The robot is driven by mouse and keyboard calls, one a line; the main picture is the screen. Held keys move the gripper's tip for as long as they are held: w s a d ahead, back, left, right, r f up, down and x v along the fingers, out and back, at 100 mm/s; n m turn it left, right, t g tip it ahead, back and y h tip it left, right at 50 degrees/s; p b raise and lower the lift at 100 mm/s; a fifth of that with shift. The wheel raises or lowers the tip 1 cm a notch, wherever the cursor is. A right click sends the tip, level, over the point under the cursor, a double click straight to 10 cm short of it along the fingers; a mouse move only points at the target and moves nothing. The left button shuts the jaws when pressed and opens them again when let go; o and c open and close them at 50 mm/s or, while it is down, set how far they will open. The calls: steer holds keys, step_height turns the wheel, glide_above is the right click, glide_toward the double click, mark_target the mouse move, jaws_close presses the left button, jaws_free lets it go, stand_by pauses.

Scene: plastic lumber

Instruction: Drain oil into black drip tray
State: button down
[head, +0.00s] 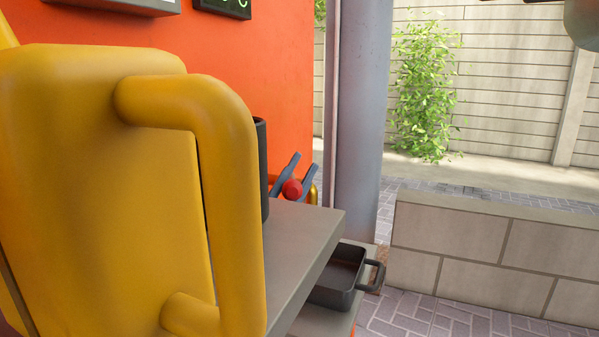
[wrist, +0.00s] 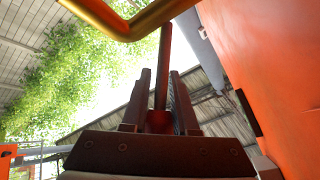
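The black drip tray (head: 336,290) sits on the lower ledge in the head view, below and to the right of the grey shelf, with a handle on its right side. My gripper (head: 300,172) shows partly behind the shelf edge, its dark fingers on either side of a red knob (head: 292,189). In the wrist view the fingers (wrist: 160,95) stand on both sides of a red lever (wrist: 163,65), which reaches up to a brass pipe (wrist: 130,22). Whether the fingers press on the lever cannot be told. No oil is visible.
A yellow body with a thick handle (head: 232,190) fills the left foreground of the head view. A dark cylinder (head: 262,170) stands on the grey shelf (head: 300,240). A grey post (head: 360,120) and a low block wall (head: 480,250) stand right. Paving lies between.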

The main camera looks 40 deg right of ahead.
steer(key=shift+s+r, duration=0.15)
steer(key=shift+r, duration=0.05)
steer(key=n+t+b, duration=0.1)
steer(key=t, duration=0.1)
steer(key=t+y+b, duration=0.1)
steer(key=t, duration=0.1)
steer(key=d+n+t+y+b, duration=0.1)
steer(key=t+b, duration=0.1)
steer(key=shift+s+d+r+n, duration=0.1)
steer(key=shift+s+n, duration=0.2)
steer(key=shift+s, duration=0.05)
